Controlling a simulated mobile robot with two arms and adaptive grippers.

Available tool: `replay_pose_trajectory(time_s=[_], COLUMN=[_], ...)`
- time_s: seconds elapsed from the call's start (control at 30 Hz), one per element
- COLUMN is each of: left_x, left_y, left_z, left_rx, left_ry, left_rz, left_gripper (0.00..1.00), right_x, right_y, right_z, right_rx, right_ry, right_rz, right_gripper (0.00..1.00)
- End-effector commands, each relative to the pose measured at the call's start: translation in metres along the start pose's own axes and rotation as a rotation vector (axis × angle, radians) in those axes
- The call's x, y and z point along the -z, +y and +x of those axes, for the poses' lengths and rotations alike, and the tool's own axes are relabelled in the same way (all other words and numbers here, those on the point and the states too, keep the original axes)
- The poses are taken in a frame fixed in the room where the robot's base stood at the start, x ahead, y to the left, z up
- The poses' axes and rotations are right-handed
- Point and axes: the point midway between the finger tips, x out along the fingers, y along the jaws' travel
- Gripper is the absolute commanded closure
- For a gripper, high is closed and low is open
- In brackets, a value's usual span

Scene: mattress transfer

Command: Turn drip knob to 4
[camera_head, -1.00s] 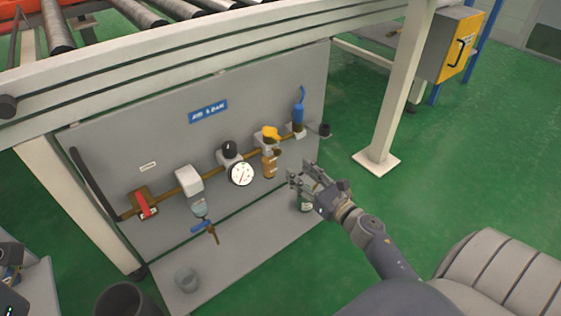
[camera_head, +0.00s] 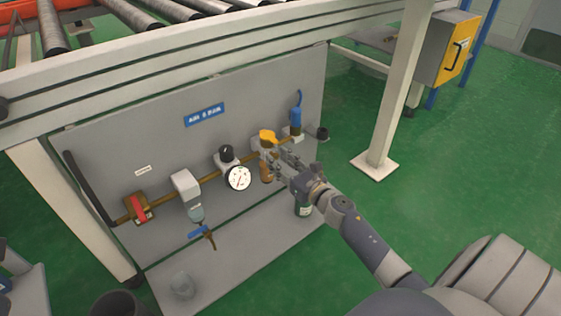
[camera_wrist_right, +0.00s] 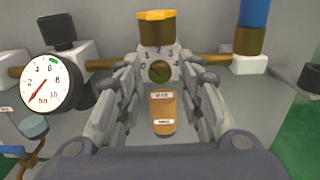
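The drip knob (camera_wrist_right: 159,72) is a small dark olive disc on a pale block with numbers around it, in the middle of the right wrist view. Its setting is too small to read surely. A yellow cap (camera_wrist_right: 156,22) sits above it and an amber bowl (camera_wrist_right: 163,114) hangs below. My right gripper (camera_head: 277,164) is at this lubricator unit in the head view. In the wrist view my right gripper (camera_wrist_right: 160,70) is open, its fingers on either side of the knob and bowl, with gaps visible. My left gripper is not in view.
A pressure gauge (camera_head: 238,178) and black regulator knob (camera_head: 226,153) are just left of the unit. A red-handled valve (camera_head: 138,209) is farther left. A white frame leg (camera_head: 388,120) stands to the right.

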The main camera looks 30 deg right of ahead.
Motion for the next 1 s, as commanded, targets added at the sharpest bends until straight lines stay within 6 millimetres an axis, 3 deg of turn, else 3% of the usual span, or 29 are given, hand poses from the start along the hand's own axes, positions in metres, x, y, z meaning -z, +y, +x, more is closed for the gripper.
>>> replay_pose_trajectory(time_s=[0.03, 0.1, 0.57, 1.0], left_x=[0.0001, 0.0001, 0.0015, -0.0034], left_y=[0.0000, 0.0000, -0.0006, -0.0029], left_z=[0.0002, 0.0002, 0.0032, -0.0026], left_rx=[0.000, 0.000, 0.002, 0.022], left_ry=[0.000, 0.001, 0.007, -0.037], left_rz=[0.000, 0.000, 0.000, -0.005], left_gripper=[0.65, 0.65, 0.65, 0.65], right_x=[0.0001, 0.0001, -0.0003, -0.0014], right_y=[0.0000, 0.0000, 0.0001, 0.0002], right_z=[-0.0002, -0.0002, -0.0002, -0.0002], right_rx=[0.000, 0.000, 0.000, 0.002], right_ry=[0.000, 0.000, 0.001, 0.002], right_rz=[0.000, 0.000, 0.059, 0.406], right_gripper=[0.84, 1.00, 1.00, 1.00])
